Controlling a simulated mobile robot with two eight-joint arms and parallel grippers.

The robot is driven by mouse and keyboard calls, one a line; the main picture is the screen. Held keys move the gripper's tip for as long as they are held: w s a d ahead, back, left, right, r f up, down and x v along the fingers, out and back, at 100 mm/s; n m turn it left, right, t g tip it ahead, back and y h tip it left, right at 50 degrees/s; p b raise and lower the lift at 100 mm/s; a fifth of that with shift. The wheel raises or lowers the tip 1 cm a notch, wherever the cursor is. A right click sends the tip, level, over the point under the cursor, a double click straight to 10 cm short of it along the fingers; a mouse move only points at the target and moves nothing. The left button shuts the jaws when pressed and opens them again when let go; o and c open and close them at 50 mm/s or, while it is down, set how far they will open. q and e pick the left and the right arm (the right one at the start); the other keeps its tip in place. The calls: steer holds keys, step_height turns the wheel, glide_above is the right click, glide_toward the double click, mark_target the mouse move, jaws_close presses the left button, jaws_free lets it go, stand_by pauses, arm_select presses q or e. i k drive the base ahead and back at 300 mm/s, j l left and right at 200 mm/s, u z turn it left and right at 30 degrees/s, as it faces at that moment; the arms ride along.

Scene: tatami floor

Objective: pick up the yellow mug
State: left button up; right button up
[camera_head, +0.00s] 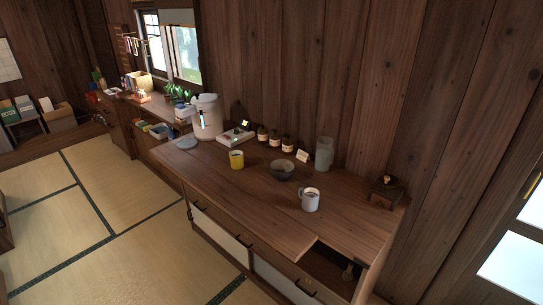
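The yellow mug (236,160) stands upright on the dark wooden cabinet top (210,172), left of the middle of the picture. A dark bowl (281,169) is to its right, and a white mug (310,200) stands further right, closer to the front edge. The yellow mug looks clear of the things around it. Neither of my grippers shows in the head view.
Behind the yellow mug are a light tray (236,137) and a large pale container (207,117). Several brown bottles (275,139), a grey-green jar (324,154) and a small wooden box (384,191) line the back. Tatami floor (120,207) lies open at left.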

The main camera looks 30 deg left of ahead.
mark_target(235, 159)
steer(key=i+j+z, duration=0.2)
steer(key=j+z, duration=0.15)
steer(key=j, duration=0.3)
steer(key=j+z, duration=0.2)
steer(key=j, duration=0.15)
steer(key=i+j+z, duration=0.1)
steer(key=j, duration=0.45)
steer(key=i+j+z, duration=0.15)
steer(key=j, duration=1.5)
steer(key=i+j, duration=0.15)
steer(key=j, duration=1)
